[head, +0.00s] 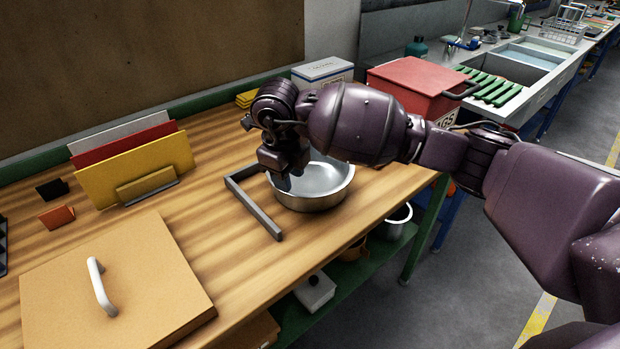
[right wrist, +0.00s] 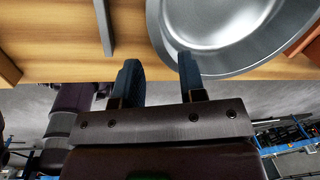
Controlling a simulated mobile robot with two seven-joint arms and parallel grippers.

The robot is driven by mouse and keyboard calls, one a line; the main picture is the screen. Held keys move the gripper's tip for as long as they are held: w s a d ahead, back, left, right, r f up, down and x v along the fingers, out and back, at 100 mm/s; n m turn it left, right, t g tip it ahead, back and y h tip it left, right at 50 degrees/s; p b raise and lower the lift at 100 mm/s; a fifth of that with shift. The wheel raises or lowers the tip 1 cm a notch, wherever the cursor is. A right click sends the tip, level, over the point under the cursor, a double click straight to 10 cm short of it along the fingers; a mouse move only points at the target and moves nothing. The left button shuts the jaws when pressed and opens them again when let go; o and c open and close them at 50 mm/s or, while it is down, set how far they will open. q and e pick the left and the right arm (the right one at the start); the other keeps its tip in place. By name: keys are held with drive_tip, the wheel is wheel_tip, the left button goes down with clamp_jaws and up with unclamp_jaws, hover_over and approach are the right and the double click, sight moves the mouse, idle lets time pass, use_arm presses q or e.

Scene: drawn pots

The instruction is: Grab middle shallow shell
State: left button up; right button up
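A shallow round metal pan (head: 326,182) stands on the wooden table; it looks empty. It also shows in the right wrist view (right wrist: 232,38), at the top right. My right gripper (head: 284,183) points down at the pan's left rim. In the right wrist view its two fingers (right wrist: 158,62) are apart with nothing held between them. One finger overlaps the pan's rim and the other is outside it; I cannot tell whether either touches. My right forearm hides the pan's far rim. My left gripper is not in view.
A grey angled bracket (head: 262,212) lies left of the pan. A cardboard-coloured box lid with a white handle (head: 100,285) is at front left. File folders (head: 140,165) stand behind it. A red box (head: 418,85) is at the back right. The table between lid and bracket is clear.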

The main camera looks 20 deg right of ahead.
sight(291, 207)
drive_tip(key=shift+w+d+f, duration=0.1)
drive_tip(key=shift+w+f, duration=0.05)
drive_tip(key=shift+f, duration=1)
drive_tip(key=shift+w+d+f, duration=0.1)
drive_tip(key=shift+w+f, duration=0.1)
drive_tip(key=shift+f, duration=0.9)
drive_tip(key=shift+w+d+f, duration=0.1)
drive_tip(key=shift+w+f, duration=0.05)
drive_tip(key=shift+f, duration=1)
clamp_jaws()
